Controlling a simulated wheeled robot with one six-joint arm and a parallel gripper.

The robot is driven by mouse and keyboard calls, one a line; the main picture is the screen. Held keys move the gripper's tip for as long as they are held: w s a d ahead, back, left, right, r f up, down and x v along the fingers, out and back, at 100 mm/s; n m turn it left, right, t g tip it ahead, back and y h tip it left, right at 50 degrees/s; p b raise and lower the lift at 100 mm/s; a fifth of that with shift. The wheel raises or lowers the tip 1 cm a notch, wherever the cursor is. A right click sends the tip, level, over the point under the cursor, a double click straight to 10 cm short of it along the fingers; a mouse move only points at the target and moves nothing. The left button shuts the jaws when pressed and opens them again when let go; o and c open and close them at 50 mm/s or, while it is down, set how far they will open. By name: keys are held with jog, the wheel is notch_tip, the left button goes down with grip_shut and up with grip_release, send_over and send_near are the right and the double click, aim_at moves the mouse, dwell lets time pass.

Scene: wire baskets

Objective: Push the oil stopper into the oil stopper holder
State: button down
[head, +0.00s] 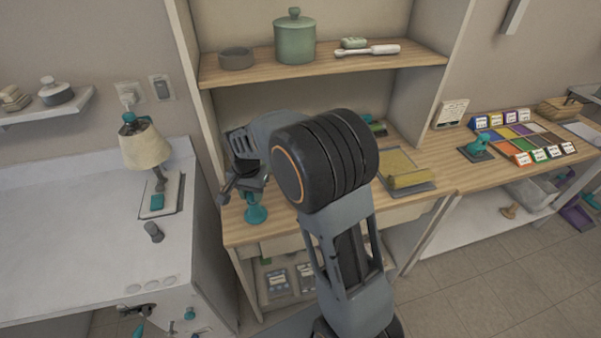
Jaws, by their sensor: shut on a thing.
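My gripper (242,190) is at the left front part of the wooden counter, low over its surface. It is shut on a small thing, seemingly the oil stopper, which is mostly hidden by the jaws. A teal piece with a rounded foot (255,214) shows just below and beside the jaws, close to the counter's front edge. I cannot tell whether this is the stopper, its holder or both together. My arm hides the counter behind and right of the gripper.
A shelf above holds a green lidded pot (295,38), a grey bowl (236,58) and a white-handled tool (368,50). A yellow block lies on a tray (425,187) at right. A lamp (145,148) stands on the white counter (65,235) at left.

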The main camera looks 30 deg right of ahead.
jog(key=shift+f, duration=0.25)
jog(key=c, duration=0.7)
grip_release()
jog(key=shift+r, duration=0.25)
jog(key=shift+r+p, duration=2.95)
jog(key=shift+r, duration=0.85)
